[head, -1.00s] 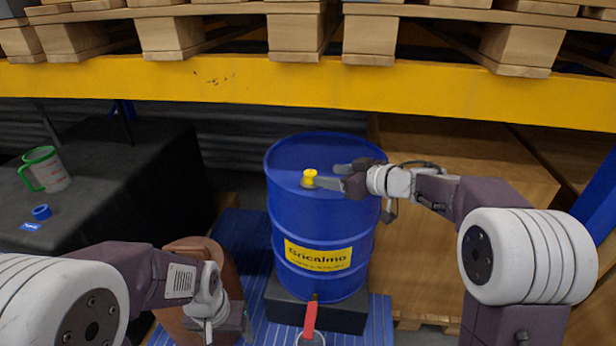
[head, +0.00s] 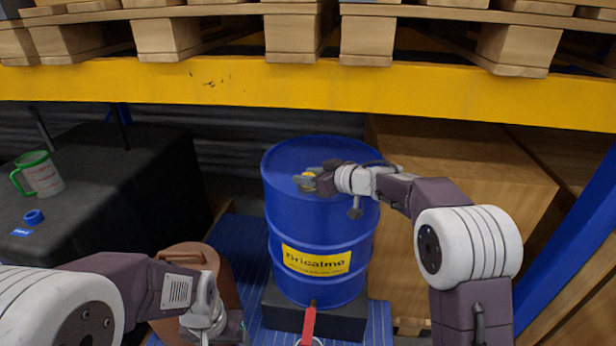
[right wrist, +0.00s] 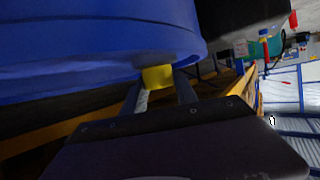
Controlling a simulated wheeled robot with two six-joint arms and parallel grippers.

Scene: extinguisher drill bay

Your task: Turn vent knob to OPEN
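A blue drum (head: 320,230) with a yellow label stands upright on a dark block. The yellow knob (head: 309,175) sits on the drum's top and is partly covered by my right gripper (head: 307,178). In the right wrist view the yellow knob (right wrist: 157,77) shows between the tips of my right gripper (right wrist: 161,84), one finger on each side. The fingers are spread, and I cannot tell whether they touch the knob. No OPEN mark is readable. My left gripper (head: 206,325) hangs low at the left, away from the drum, its fingers not clear.
A large wooden crate (head: 460,180) stands right. A brown cylinder (head: 180,255) stands near my left gripper.

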